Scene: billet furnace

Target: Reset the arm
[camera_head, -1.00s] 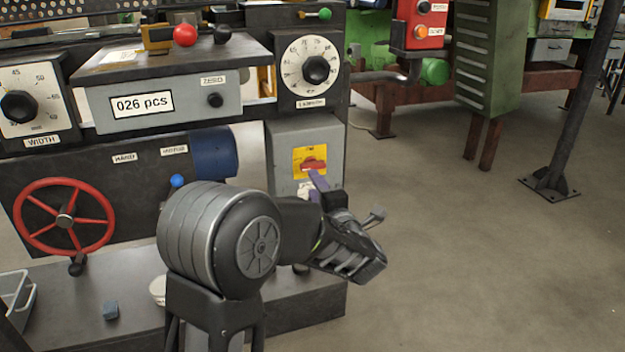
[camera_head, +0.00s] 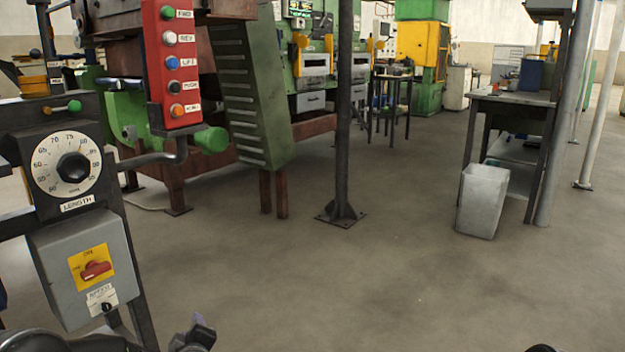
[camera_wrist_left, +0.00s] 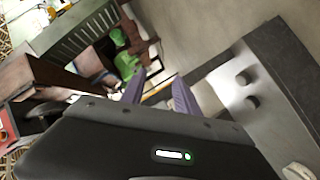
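My left gripper (camera_head: 196,332) shows at the bottom edge of the head view, low and just right of the grey switch box. Only its tip end shows there, and the rest of the arm is mostly cut off. In the left wrist view my left gripper (camera_wrist_left: 159,80) has its two purple fingers apart, with nothing visible between them. My right gripper is not in view.
The grey switch box (camera_head: 62,282) with a red rotary switch (camera_head: 96,269) and the length dial (camera_head: 74,167) stand at left. A red button panel (camera_head: 174,70) hangs behind. A dark post (camera_head: 343,120) and pale bin (camera_head: 482,202) stand farther right. The middle floor is clear.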

